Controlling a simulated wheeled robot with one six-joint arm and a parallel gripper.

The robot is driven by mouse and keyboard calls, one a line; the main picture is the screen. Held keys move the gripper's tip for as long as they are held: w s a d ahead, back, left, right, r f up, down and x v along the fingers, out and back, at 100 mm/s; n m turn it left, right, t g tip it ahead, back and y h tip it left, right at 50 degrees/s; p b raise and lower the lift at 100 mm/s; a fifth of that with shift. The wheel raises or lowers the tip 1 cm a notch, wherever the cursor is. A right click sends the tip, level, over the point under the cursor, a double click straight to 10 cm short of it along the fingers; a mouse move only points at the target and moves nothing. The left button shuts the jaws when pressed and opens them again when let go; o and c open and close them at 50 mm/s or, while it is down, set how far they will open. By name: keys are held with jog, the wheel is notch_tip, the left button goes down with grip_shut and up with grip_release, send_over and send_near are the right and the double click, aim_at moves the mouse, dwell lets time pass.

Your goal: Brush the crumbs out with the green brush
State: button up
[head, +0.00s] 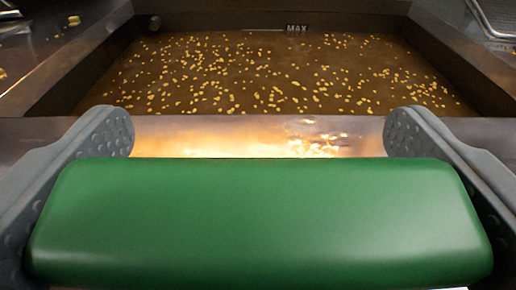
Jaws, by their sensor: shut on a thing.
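My gripper (258,135) is shut on the green brush (258,220), with one grey dimpled finger at each side of it. The brush's smooth green body fills the lower part of the view. Its bristles are hidden. Many small yellow crumbs (318,98) are scattered over the brown surface inside the fryer vat (455,62) ahead, beyond the brush. The brush appears apart from the crumbs, on the near side of the vat.
A dark MAX mark (297,29) is on the vat's back wall. A bright metal ledge (250,137) lies between the brush and the vat. A wire basket (492,18) is partly visible at the top right. A few yellow bits (73,20) lie at the top left.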

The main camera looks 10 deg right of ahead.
aim_at(466, 180)
jog(key=shift+w+a+f, duration=0.1)
jog(key=shift+w+a, duration=0.05)
jog(key=shift+a, duration=0.8)
jog(key=shift+w+a+f, duration=0.1)
jog(key=shift+a, duration=0.8)
jog(key=shift+w+a+r, duration=0.1)
jog(key=shift+a, duration=0.75)
jog(key=shift+w+a+r, duration=0.1)
jog(key=shift+a, duration=0.7)
jog(key=shift+s+d+f, duration=0.1)
jog(key=shift+s+d, duration=0.05)
jog(key=shift+d, duration=0.8)
jog(key=shift+s+d+f, duration=0.1)
jog(key=shift+d, duration=0.85)
jog(key=shift+s+d+r, duration=0.1)
jog(key=shift+s+d, duration=0.1)
jog(key=shift+d, duration=1.4)
jog(key=shift+s+d+r, duration=0.1)
jog(key=shift+s+d, duration=0.1)
jog(key=shift+d, duration=1.35)
jog(key=shift+s+d+f, duration=0.1)
jog(key=shift+s+d, duration=0.05)
jog(key=shift+d, duration=0.75)
jog(key=shift+s+d+f, duration=0.1)
jog(key=shift+d, duration=0.75)
